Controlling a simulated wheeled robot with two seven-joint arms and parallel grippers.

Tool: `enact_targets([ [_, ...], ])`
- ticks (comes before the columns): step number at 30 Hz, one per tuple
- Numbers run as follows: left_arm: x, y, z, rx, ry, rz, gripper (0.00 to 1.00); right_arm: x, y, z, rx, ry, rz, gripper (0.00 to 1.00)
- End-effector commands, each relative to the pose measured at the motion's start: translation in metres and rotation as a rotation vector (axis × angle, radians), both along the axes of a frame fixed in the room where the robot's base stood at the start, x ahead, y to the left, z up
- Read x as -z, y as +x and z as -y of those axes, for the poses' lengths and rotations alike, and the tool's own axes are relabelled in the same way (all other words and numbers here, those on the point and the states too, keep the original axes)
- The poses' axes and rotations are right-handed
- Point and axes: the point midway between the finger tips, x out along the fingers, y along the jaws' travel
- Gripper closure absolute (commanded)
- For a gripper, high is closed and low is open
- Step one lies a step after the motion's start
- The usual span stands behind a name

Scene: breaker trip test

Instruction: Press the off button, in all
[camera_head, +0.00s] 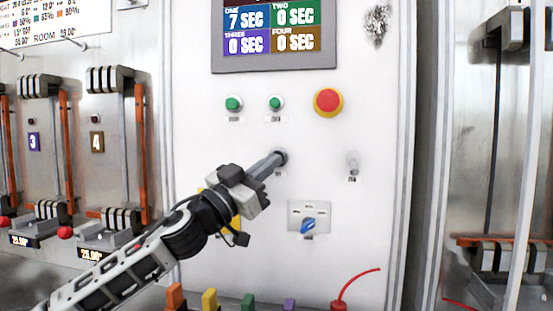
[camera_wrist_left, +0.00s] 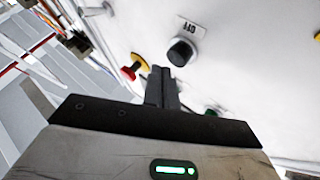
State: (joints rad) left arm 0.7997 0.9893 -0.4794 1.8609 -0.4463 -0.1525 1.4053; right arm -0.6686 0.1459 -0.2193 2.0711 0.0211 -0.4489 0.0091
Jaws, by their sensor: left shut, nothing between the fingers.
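The off button (camera_wrist_left: 182,52) is a round black button with an OFF label beside it on the white panel, in the left wrist view. In the head view the off button (camera_head: 282,155) shows only in part behind my left fingertips, with a small label below it. My left gripper (camera_head: 271,162) is shut and empty, its fingers pointing at the panel by the button. In the left wrist view the closed fingertips (camera_wrist_left: 161,76) are close beside the button. I cannot tell whether they touch it. My right gripper is not in view.
A red mushroom button (camera_head: 328,101) on a yellow ring and two green buttons (camera_head: 234,103) sit above. A pale knob (camera_head: 353,163) and a blue selector switch (camera_head: 308,226) are to the right. The screen (camera_head: 273,35) reads 7 SEC for ONE and 0 SEC for the others.

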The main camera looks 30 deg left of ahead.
Motion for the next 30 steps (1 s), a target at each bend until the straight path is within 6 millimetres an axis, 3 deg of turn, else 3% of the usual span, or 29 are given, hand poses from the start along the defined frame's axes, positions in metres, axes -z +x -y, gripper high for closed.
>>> enact_targets([
  [30,0.0000,0.0083,-0.0021,0.000,-0.001,0.000,1.00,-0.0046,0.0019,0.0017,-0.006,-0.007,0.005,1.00],
])
